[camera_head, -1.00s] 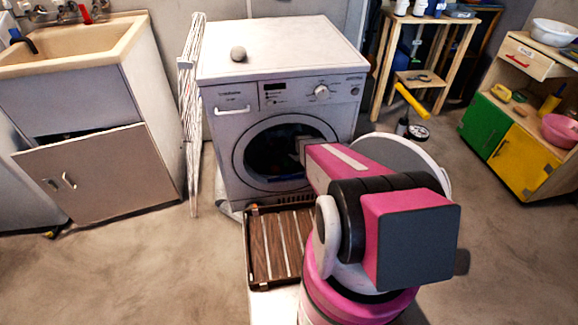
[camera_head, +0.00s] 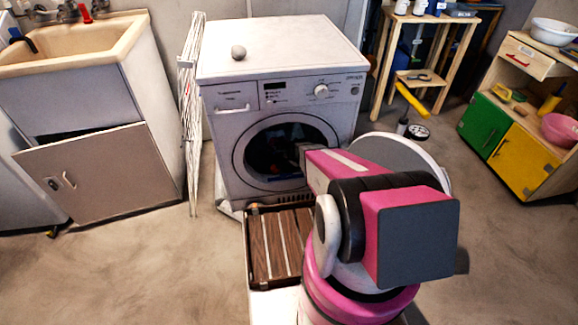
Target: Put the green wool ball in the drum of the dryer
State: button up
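The white dryer (camera_head: 222,115) stands in the middle, its round front opening facing me. The drum (camera_head: 262,160) is dark inside, with a small blue patch low in it that I cannot identify. My pink and black arm reaches toward the right side of the opening. A small grey end part of my arm shows at the drum's edge. My gripper's fingers are hidden, so I cannot see whether they hold anything. No green wool ball can be made out. A small grey ball-like object (camera_head: 238,52) rests on the dryer's top.
A folded drying rack (camera_head: 190,120) leans between the dryer and the sink cabinet (camera_head: 100,175). A wooden shelf and toy cabinet (camera_head: 507,145) stand right. Floor is clear at left.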

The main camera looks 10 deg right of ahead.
jog(key=shift+o, duration=0.8)
jog(key=shift+r, duration=0.1)
jog(key=v, duration=0.8)
jog(key=shift+r, duration=0.25)
